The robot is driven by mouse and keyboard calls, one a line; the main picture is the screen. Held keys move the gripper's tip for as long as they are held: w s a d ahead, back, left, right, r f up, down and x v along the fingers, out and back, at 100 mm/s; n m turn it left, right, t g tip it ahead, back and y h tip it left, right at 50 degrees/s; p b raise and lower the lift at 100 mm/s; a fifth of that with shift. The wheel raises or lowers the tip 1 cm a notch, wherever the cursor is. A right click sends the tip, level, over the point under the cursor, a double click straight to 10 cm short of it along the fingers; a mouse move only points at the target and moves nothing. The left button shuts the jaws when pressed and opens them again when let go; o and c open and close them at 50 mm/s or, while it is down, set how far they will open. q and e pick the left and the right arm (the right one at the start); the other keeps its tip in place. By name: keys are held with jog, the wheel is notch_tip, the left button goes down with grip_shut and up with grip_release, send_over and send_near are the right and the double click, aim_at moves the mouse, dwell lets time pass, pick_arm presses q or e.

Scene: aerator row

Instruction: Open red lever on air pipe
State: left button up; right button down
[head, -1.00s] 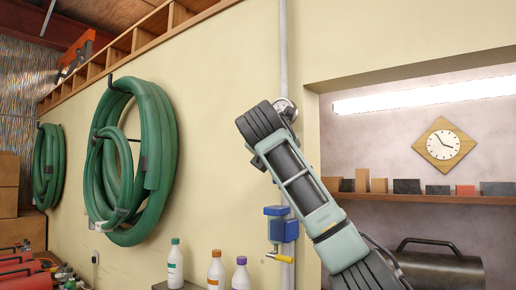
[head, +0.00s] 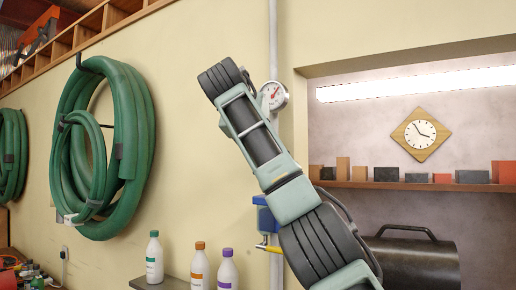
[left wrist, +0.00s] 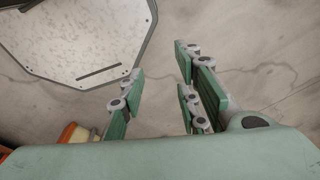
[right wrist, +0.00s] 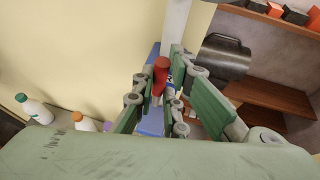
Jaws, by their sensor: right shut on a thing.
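The red lever (right wrist: 161,70) stands between the fingers of my right gripper (right wrist: 158,88) in the right wrist view, and that gripper is shut on it. Blue valve parts (right wrist: 150,122) show behind the fingers. In the head view the grey air pipe (head: 273,45) runs down the wall, with a round gauge (head: 273,95) on it. A blue valve body (head: 264,216) with a yellow handle (head: 268,248) is partly covered by my right arm. The red lever is not visible there. My left gripper (left wrist: 158,72) is open and empty above the floor.
Green hoses (head: 135,130) hang on the wall at left. A dark cylindrical tank (head: 415,265) sits in the recess at right.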

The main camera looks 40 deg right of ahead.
jog(key=c, duration=1.9)
grip_release()
jog(key=shift+o, duration=0.7)
jog(key=shift+w+a, duration=0.1)
pick_arm(q)
jog(key=shift+s+f, duration=0.15)
jog(key=shift+s, duration=0.75)
pick_arm(e)
jog(key=v, duration=0.7)
jog(key=shift+a, duration=0.2)
jog(key=shift+d, duration=0.1)
